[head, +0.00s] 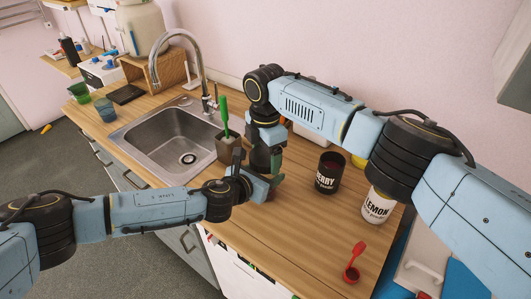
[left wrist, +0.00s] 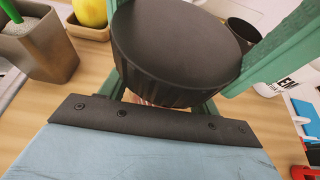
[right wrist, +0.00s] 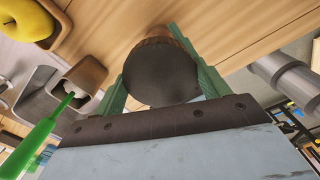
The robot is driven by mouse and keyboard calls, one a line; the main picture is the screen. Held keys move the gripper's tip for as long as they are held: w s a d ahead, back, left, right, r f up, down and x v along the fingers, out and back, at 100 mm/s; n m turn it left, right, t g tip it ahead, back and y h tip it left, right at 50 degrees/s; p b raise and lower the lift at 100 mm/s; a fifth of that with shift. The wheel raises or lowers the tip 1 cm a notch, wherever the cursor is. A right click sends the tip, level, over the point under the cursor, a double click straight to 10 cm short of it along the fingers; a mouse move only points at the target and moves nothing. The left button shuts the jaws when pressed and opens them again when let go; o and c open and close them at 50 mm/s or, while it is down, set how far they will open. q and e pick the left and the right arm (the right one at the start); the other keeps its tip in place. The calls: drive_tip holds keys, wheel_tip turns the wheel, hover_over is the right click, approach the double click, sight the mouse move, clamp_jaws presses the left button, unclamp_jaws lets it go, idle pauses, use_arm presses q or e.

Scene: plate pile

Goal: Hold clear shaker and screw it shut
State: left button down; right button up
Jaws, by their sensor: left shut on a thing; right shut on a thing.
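The shaker's round black lid (head: 259,158) shows between my grippers, right of the sink, in the head view. It fills the middle of the left wrist view (left wrist: 180,50) and also shows in the right wrist view (right wrist: 160,72). The clear body is mostly hidden below it. My right gripper (head: 277,160) comes from above, shut with its green fingers on either side of the lid. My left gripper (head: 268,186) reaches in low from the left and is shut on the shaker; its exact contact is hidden. I cannot tell whether the lid is fully seated.
A grey-brown holder (head: 229,149) with a green brush (head: 224,115) stands close left of the grippers. The sink (head: 170,145) is beyond. A dark BERRY jar (head: 328,174), a white LEMON jar (head: 377,206) and a red scoop (head: 352,273) are to the right. The front counter is clear.

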use_arm(q)
drive_tip(key=shift+d, duration=0.1)
use_arm(e)
drive_tip(key=m, duration=0.3)
drive_tip(key=o, duration=1.1)
use_arm(q)
drive_tip(key=shift+w+a, duration=0.15)
drive_tip(key=shift+a, duration=0.1)
use_arm(e)
drive_tip(key=shift+s, duration=0.1)
wheel_tip(320, 180, up, 4)
drive_tip(key=shift+f, duration=0.15)
use_arm(q)
drive_tip(key=shift+d, duration=0.15)
use_arm(e)
drive_tip(key=shift+r, duration=0.4)
drive_tip(key=shift+c, duration=0.5)
